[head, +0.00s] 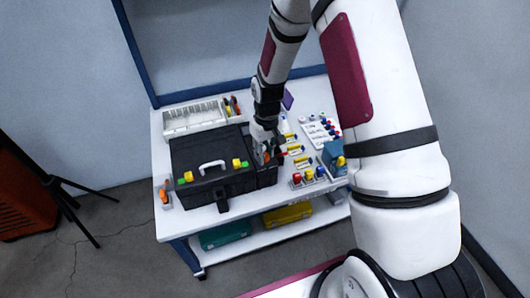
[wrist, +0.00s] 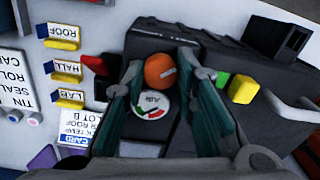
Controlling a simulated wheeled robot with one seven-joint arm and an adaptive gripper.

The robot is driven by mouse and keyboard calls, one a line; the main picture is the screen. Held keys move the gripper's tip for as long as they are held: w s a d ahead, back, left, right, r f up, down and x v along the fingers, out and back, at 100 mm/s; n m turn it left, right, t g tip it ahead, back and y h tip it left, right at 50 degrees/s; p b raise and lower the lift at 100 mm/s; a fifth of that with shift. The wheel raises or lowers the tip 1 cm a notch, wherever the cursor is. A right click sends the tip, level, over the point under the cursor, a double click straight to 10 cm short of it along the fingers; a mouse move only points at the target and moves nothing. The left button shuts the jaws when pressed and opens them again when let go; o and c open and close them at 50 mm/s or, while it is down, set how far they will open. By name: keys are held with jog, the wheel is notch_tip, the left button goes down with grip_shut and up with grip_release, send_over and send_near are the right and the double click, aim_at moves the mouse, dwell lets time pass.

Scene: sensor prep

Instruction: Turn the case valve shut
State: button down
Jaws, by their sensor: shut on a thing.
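The black case (head: 215,187) lies closed on the table, with a white handle and green and yellow pieces on its lid. In the wrist view, the case valve is a round orange knob (wrist: 159,70) with a pale mark on it. A small round gauge (wrist: 152,103) with a red and green scale sits beside it on the case. My gripper (wrist: 163,62) has its two fingers on either side of the knob and is shut on it. In the head view, my gripper (head: 264,150) is at the case's right end and mostly hides the knob.
Yellow blocks with labels such as HALL (wrist: 65,68) stand beside the case. A compartment tray (head: 195,117) is at the table's back left. A rack with coloured caps (head: 321,131) and a blue block (head: 334,155) are on the right. Bins (head: 287,215) sit on the lower shelf.

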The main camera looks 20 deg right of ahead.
aim_at(266, 155)
jog(key=c, duration=1.3)
grip_release()
notch_tip(266, 155, up, 12)
jog(key=shift+d, duration=0.2)
jog(key=s+r+m+t+p, duration=0.1)
jog(key=s+r+p, duration=0.1)
jog(key=s+r, duration=0.6)
jog(key=s+r+t+p, duration=0.15)
jog(key=s+r, duration=0.35)
jog(key=r, duration=0.7)
jog(key=s+r+p, duration=0.1)
jog(key=s+r, duration=0.2)
jog(key=s, duration=0.3)
jog(key=s+r+m+t+p, duration=0.1)
jog(key=s+r, duration=0.2)
jog(key=s, duration=0.3)
jog(key=s+r+p, duration=0.2)
jog(key=s+r, duration=0.1)
jog(key=s, duration=0.4)
jog(key=shift+a+t, duration=0.15)
jog(key=shift+t, duration=0.2)
